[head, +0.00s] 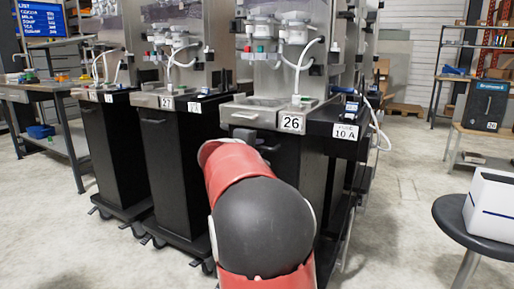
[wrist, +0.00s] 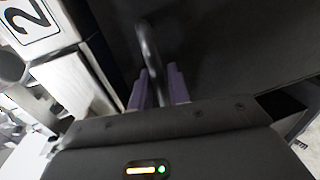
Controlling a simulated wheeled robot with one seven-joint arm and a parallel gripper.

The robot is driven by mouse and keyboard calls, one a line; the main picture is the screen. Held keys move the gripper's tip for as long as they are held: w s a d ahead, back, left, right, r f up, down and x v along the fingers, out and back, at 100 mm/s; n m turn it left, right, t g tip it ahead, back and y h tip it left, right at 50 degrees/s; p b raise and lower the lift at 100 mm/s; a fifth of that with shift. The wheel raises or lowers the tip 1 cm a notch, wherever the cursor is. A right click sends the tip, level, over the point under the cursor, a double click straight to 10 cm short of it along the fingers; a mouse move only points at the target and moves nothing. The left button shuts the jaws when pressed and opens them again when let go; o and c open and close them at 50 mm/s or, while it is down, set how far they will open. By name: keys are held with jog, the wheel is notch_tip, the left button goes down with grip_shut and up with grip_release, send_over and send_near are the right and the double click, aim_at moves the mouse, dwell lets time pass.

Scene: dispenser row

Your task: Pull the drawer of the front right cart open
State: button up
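The front right cart (head: 300,165) is the dark one with the "26" label. I cannot see a clear gap at the drawer. In the wrist view the handle (wrist: 149,45) is a dark curved bar running between the two purple fingers of my gripper (wrist: 158,88). The fingers stand close on both sides of the bar and look shut on it. In the head view my red and black arm hides the gripper and part of the cart front.
More carts stand to the left, one labelled "27" (head: 166,102). A black side shelf (head: 335,115) with a "10 A" label juts out at the right. A round stool (head: 450,217) with a white box (head: 492,212) stands at right. The floor between is clear.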

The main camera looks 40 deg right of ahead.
grip_shut()
jog(key=f+b+v, duration=0.2)
jog(key=b+v, duration=0.2)
jog(key=v, duration=1)
jog(key=a+f+b+v, duration=0.1)
jog(key=f+b+v, duration=0.2)
jog(key=v, duration=1.1)
jog(key=shift+s+a+b, duration=0.2)
jog(key=shift+a+b, duration=0.15)
jog(key=shift+b, duration=0.65)
jog(key=shift+f, duration=0.15)
grip_release()
